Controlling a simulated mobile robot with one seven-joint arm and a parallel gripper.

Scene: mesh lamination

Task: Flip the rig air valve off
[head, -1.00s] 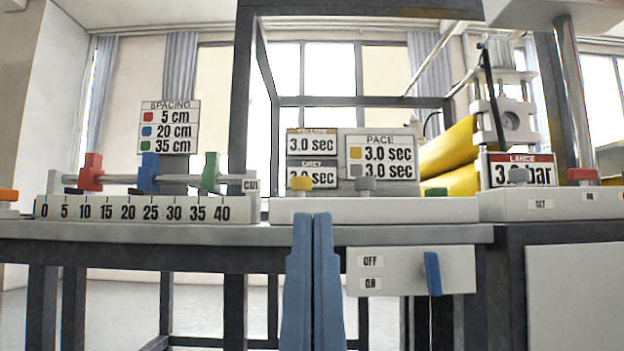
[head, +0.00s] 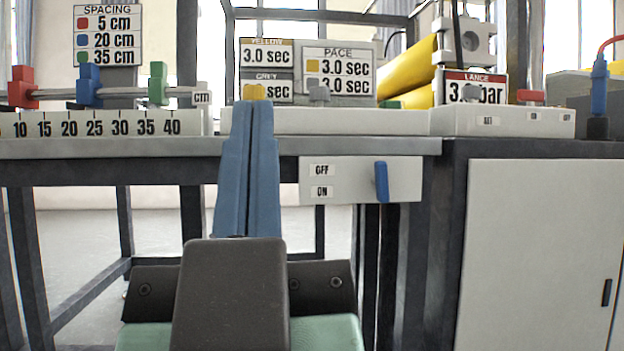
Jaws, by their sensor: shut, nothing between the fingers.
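A blue lever (head: 381,182) sits at the right part of a pale panel (head: 345,190) under the bench top's front edge. It stands nearly upright in the picture. An OFF label (head: 321,170) is at the panel's upper left, with an ON label (head: 321,191) below it. I cannot tell which label the lever's position matches. My gripper (head: 255,106) is shut and empty, with its blue fingers pointing up and away. It appears left of the panel and lever, apart from the lever in the picture. The fingers hide part of the bench edge.
A white ruler rail (head: 100,124) with red, blue and green sliders stands at the left. A control strip with a yellow knob (head: 256,92) lies behind my fingertips. A grey cabinet (head: 540,250) stands at the right. A blue fitting with a red hose (head: 599,85) is at far right.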

